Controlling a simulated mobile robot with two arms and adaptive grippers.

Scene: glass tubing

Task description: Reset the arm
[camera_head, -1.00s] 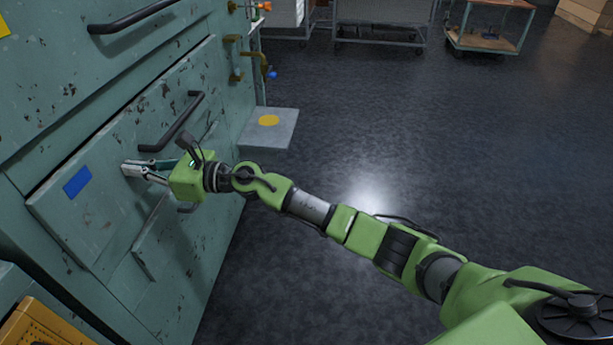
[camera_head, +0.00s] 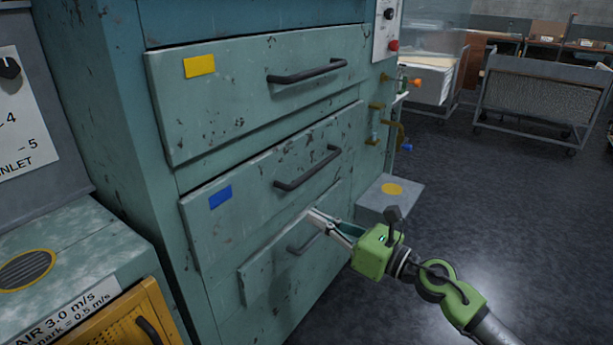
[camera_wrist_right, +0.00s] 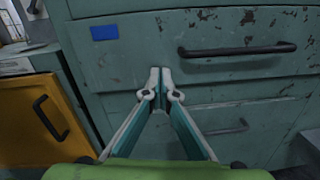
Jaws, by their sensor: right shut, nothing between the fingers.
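My right arm comes in from the lower right in the head view. Its gripper (camera_head: 322,222) is shut and empty, in front of the lower drawers of the teal cabinet (camera_head: 240,120). The fingertips also show together in the right wrist view (camera_wrist_right: 159,82), below and left of the middle drawer's dark handle (camera_wrist_right: 238,50). Nothing is between the fingers. The middle drawer (camera_head: 270,180) bears a blue label (camera_head: 220,196). I cannot tell whether the fingertips touch the cabinet. My left gripper is not in view.
An upper drawer with a yellow label (camera_head: 199,66) is above. A yellow perforated panel (camera_head: 118,330) stands at the lower left. A mesh cart (camera_head: 535,95) stands behind. Dark floor at right is clear.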

